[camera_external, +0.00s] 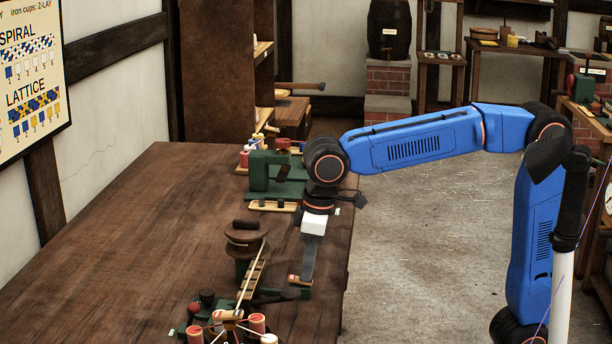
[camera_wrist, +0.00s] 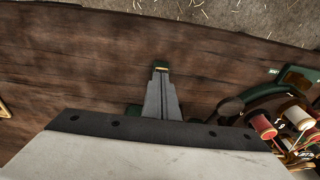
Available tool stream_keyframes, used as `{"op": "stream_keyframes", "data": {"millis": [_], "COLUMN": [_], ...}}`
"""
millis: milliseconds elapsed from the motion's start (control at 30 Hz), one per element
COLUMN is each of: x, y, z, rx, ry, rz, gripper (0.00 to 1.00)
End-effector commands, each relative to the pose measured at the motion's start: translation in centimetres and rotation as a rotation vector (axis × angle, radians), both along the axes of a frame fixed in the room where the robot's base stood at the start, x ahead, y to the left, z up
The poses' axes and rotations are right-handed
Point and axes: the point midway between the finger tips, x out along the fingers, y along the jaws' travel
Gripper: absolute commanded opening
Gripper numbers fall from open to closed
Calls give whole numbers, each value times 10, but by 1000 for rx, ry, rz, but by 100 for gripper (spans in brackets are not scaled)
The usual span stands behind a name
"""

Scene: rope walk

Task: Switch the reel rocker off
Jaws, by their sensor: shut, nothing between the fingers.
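My gripper (camera_external: 306,281) points down over the front right part of the bench, its grey fingers shut together with nothing between them. In the wrist view my gripper (camera_wrist: 160,76) also shows as one closed pair. A small reddish and tan piece (camera_external: 294,280), perhaps the reel rocker, sits right by the fingertips on the left. A small dark piece with a yellowish edge (camera_wrist: 161,66) shows just beyond the tips in the wrist view. I cannot tell whether the tips touch it, or which way the rocker is tilted. The brown reel (camera_external: 246,233) stands on a green mount to the left.
Colored bobbins (camera_external: 257,323) and a green mechanism with knobs stand at the bench's near end. They show at right in the wrist view (camera_wrist: 262,124). A green machine (camera_external: 274,175) stands farther back. The wooden bench top (camera_external: 120,240) is clear on the left.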

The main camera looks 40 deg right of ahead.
Motion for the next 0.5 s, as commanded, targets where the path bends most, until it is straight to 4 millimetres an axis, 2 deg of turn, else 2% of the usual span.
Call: {"op": "stream_keyframes", "data": {"millis": [33, 500], "x": [1, 13], "y": [1, 12], "z": [-10, -10], "rx": [-13, -11], "ry": [9, 6], "rz": [-1, -3], "gripper": [0, 0]}}
